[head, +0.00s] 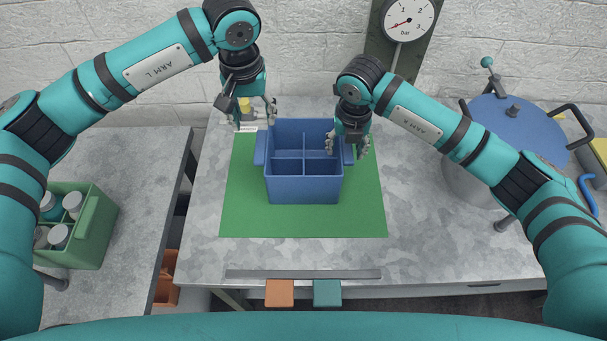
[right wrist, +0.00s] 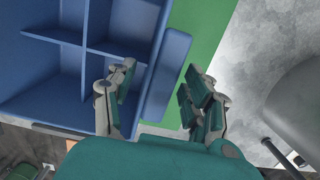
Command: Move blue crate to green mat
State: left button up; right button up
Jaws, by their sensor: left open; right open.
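The blue crate (head: 303,190) stands upright on the green mat (head: 245,215), its several compartments empty in the head view. It has a handle block on each side. My left gripper (head: 256,122) is open above the crate's back left corner, apart from it as far as I can tell. My right gripper (head: 347,148) is open near the crate's right handle. In the right wrist view the crate (right wrist: 60,75) is at the left, and the right handle (right wrist: 163,75) lies ahead of and between the open fingers of my right gripper (right wrist: 158,100). The mat (right wrist: 203,35) shows beyond it.
A green crate (head: 95,230) with several bottles is on the left table (head: 125,200). A large pot with a blue lid (head: 515,130) stands at the right. A gauge (head: 408,18) is on the wall behind. The grey table (head: 420,245) is clear in front and right of the mat.

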notch_tip(320, 180, up, 12)
jog(key=s, duration=0.1)
jog(key=shift+s, duration=0.2)
dwell(0.5)
